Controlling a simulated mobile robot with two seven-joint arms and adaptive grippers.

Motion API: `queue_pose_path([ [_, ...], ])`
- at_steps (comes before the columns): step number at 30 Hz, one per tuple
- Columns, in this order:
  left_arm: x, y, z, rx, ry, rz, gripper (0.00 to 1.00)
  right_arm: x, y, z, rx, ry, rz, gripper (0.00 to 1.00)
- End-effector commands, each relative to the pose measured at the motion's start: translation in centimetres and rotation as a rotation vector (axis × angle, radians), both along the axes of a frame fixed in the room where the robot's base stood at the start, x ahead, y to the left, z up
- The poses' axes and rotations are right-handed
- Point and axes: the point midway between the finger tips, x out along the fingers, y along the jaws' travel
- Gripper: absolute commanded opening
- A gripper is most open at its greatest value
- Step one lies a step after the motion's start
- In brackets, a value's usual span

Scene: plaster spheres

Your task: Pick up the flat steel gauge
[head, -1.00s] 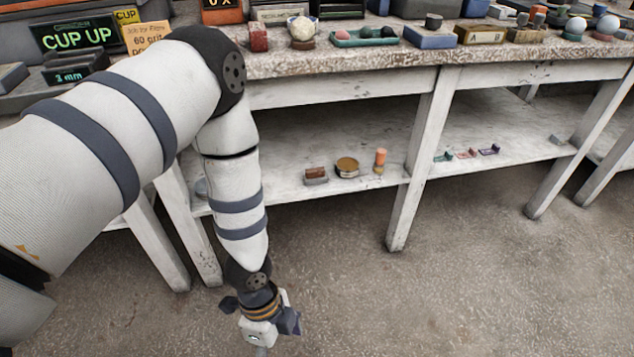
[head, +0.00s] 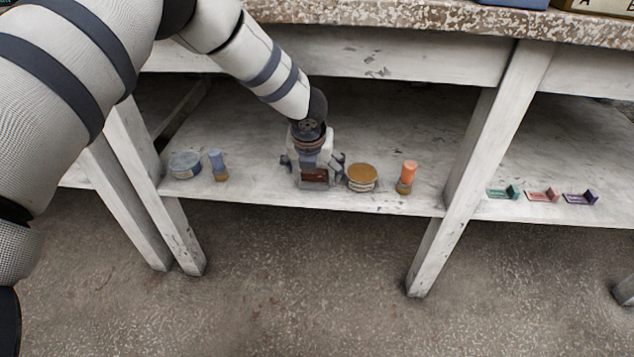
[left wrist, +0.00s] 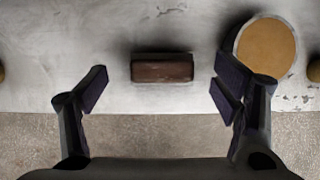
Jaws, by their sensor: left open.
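I cannot make out anything that is plainly a flat steel gauge. My left gripper (head: 314,163) is over the lower shelf, open and empty. Below it is a small reddish-brown block (head: 315,178), partly hidden by the gripper in the head view. In the left wrist view the block (left wrist: 162,69) lies between the lines of the two spread fingers, beyond their tips and apart from both. The right finger of the gripper (left wrist: 162,82) overlaps the edge of a round tin with an ochre top (left wrist: 266,53). My right gripper is not in view.
The tin (head: 362,179) stands close right of the block, with an orange-topped cylinder (head: 406,178) beyond. A blue-grey tin (head: 185,165) and blue-topped cylinder (head: 218,166) stand left. Small teal (head: 503,192), red (head: 542,195) and purple (head: 580,198) pieces lie past the table leg (head: 470,170). The tabletop overhangs the shelf.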

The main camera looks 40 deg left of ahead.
Motion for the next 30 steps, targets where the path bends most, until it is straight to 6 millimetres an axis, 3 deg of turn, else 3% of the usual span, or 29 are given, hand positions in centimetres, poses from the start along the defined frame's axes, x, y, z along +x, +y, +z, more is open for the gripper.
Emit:
queue_pose_path([
  [1, 0.2, 0.1, -1.7, -0.002, 0.006, 0.001, 0.82, -0.2, 0.0, -0.8, 0.001, 0.011, 0.001, 0.4],
  [3, 0.5, 0.3, -2.4, -0.001, 0.004, 0.001, 0.82, -0.3, 0.1, -1.1, 0.001, 0.016, 0.001, 0.4],
  [11, 0.8, 0.4, -2.3, -0.001, 0.0, 0.0, 0.82, -0.3, 0.1, -1.0, 0.002, 0.015, 0.001, 0.4],
  [18, 0.8, 0.4, -2.3, -0.001, 0.0, 0.0, 0.3, -0.3, 0.1, -1.0, 0.001, 0.015, 0.001, 0.4],
  [20, 0.8, 0.4, -2.3, -0.001, 0.0, 0.0, 0.19, -0.3, 0.1, -1.0, 0.001, 0.015, 0.001, 0.4],
  [30, 0.9, 0.4, -1.4, -0.001, -0.002, 0.0, 0.19, -0.2, 0.1, -0.7, 0.001, 0.011, 0.001, 0.4],
])
